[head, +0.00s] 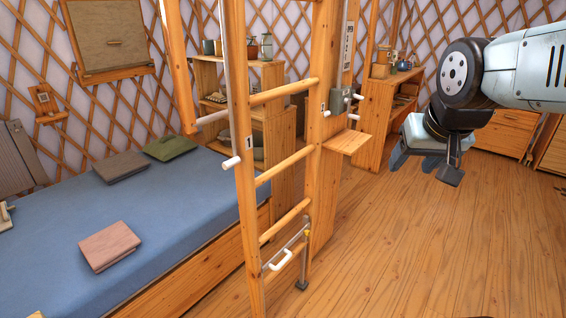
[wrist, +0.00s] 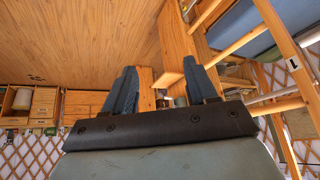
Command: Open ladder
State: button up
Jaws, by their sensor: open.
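The wooden ladder (head: 285,166) stands upright in the middle of the head view, with a left rail marked 1 (head: 246,142) and several round rungs. A white peg (head: 231,162) sticks out from the left rail. A grey latch box with white knobs (head: 340,102) is on the right post. A white handle (head: 281,260) sits on a metal bar low down. My gripper (head: 428,168) is open and empty, right of the ladder and apart from it. In the wrist view, my gripper (wrist: 164,88) shows two spread fingers, and the ladder (wrist: 278,50) is at the right.
A blue bed (head: 170,208) with cushions and a pink book (head: 109,246) lies left of the ladder. A small wooden ledge (head: 347,141) juts from the right post. Shelves (head: 262,105) stand behind. The wooden floor (head: 430,255) at right is clear.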

jog(key=w+a+f+m+t, duration=0.2)
jog(key=w+f+m+t, duration=0.15)
jog(key=w, duration=1.05)
jog(key=m+t+y, duration=0.4)
jog(key=m+y, duration=0.3)
jog(key=y, duration=0.1)
send_near(282, 164)
jog(key=x, duration=0.4)
jog(key=d+x, duration=0.1)
jog(key=x, duration=0.4)
jog(key=f+x, duration=0.1)
jog(key=x, duration=0.3)
jog(key=shift+w+d+f, duration=0.15)
jog(key=shift+w+d, duration=0.15)
jog(key=shift+w, duration=0.25)
grip_shut()
jog(key=shift+f, duration=0.1)
